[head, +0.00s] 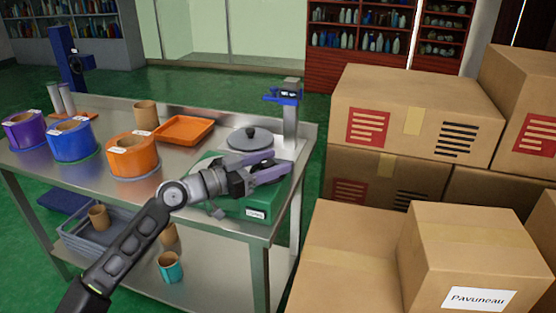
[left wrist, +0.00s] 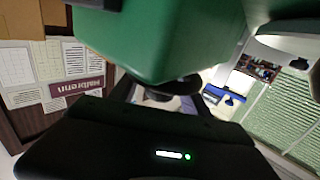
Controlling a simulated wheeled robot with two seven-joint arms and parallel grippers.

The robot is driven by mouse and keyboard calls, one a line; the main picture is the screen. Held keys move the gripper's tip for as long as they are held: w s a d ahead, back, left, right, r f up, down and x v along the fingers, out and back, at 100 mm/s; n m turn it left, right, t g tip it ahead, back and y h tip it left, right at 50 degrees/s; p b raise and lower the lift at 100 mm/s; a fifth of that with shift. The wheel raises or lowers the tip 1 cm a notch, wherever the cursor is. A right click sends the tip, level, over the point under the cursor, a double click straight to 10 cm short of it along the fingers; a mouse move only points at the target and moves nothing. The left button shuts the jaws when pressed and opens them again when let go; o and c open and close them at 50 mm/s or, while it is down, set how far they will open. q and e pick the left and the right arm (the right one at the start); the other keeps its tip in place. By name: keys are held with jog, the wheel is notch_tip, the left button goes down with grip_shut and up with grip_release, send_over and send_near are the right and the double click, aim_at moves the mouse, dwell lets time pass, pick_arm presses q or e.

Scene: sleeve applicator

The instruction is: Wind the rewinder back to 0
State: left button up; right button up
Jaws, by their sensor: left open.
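The rewinder has a green base (head: 242,206) with a white label on its front, at the right end of the steel table. A grey disc (head: 250,139) with a black knob sits at its back; I cannot read a number or dial on it. My left gripper (head: 281,165) is open over the right part of the green base, its purple-grey fingers pointing right. The fingers hide part of the base, and I cannot tell whether they touch anything. In the left wrist view a green housing (left wrist: 165,40) fills the top, with a dark round part (left wrist: 172,90) below it, partly hidden.
A post with a blue head (head: 287,97) stands behind the rewinder. An orange tray (head: 184,130), a brown core (head: 146,115) and orange (head: 133,156), blue (head: 72,141) and purple (head: 24,131) rolls stand left on the table. Cardboard boxes (head: 415,115) crowd the right side.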

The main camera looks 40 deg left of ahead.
pick_arm(q)
jog(key=shift+x, duration=0.9)
jog(key=shift+c, duration=0.4)
grip_shut()
